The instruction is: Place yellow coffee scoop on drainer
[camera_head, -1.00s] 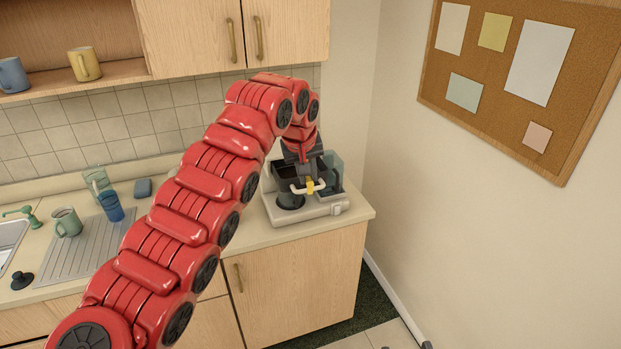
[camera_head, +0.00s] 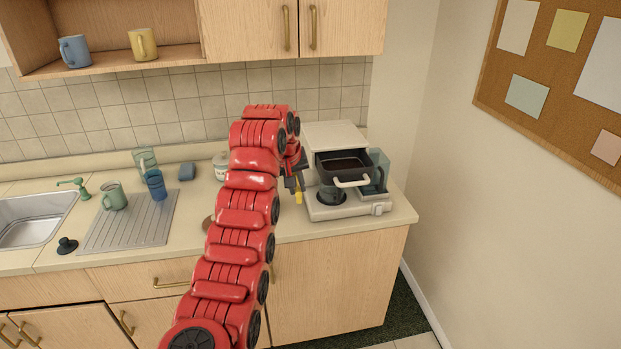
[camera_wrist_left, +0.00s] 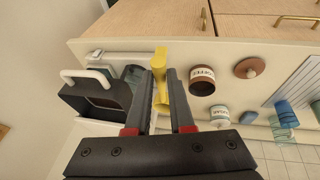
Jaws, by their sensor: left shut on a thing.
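The yellow coffee scoop (camera_head: 299,197) is held in my left gripper (camera_head: 293,182), just left of the coffee machine and above the counter. In the left wrist view the scoop (camera_wrist_left: 159,64) sits between the two dark fingers, which are shut on it. The drainer (camera_head: 128,224) is a grey ribbed board right of the sink. The drainer's edge also shows at the right of the left wrist view (camera_wrist_left: 299,82). My right gripper is out of view.
The coffee machine (camera_head: 377,208) stands at right with its dark filter basket (camera_head: 345,165) pulled out. An open coffee jar (camera_wrist_left: 203,76), a brown lid (camera_wrist_left: 249,68) and another jar (camera_wrist_left: 220,113) stand between it and the drainer. My arm hides part of this counter.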

